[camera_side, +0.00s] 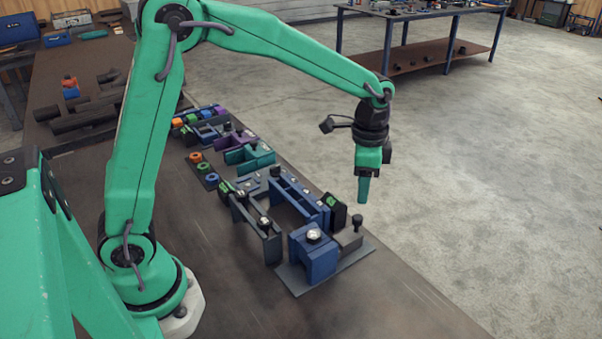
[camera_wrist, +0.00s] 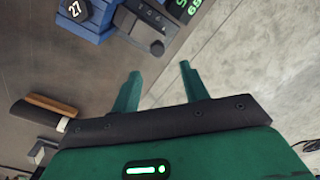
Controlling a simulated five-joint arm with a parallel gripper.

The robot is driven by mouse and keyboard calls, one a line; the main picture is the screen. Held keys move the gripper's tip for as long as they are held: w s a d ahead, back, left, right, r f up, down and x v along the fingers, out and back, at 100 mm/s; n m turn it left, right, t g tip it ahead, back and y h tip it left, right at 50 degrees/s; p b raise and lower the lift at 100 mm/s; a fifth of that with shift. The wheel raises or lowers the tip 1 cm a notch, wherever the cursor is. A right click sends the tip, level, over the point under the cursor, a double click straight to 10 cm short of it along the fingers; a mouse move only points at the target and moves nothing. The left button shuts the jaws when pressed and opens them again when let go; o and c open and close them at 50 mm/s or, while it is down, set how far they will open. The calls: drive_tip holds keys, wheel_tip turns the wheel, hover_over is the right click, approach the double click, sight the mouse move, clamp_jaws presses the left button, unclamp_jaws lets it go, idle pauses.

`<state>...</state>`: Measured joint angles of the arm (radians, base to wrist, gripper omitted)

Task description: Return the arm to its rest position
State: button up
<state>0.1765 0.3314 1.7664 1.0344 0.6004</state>
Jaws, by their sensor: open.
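My gripper (camera_side: 363,190) hangs from my green arm, pointing down, above the right end of the row of fixtures near the bench's edge. In the wrist view its two green fingers (camera_wrist: 160,88) stand apart with nothing between them. A blue block fixture with a hexagonal knob (camera_side: 314,250) stands below and to the left of my gripper on a grey plate (camera_side: 295,281). In the wrist view the blue fixture (camera_wrist: 93,16) is at the top left. No flanged pipe can be made out for certain.
A grey block with a dark knob (camera_side: 351,238) stands beside the blue fixture. A fixture row with blue rails (camera_side: 290,190) and a teal block (camera_side: 250,158) runs away along the brown bench (camera_side: 375,310). Orange and green rings (camera_side: 203,168) lie nearby. Open floor (camera_side: 480,170) lies to the right.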

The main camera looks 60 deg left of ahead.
drive_tip(key=s+a+r+n+t, duration=0.2)
drive_tip(key=s+a+r+n, duration=0.25)
drive_tip(key=s+r, duration=0.4)
drive_tip(key=s+a+n+t, duration=0.3)
drive_tip(key=s+n, duration=0.1)
drive_tip(key=s, duration=0.9)
drive_tip(key=shift+s+a+r, duration=0.15)
drive_tip(key=shift+a+r, duration=0.05)
drive_tip(key=shift+r, duration=0.25)
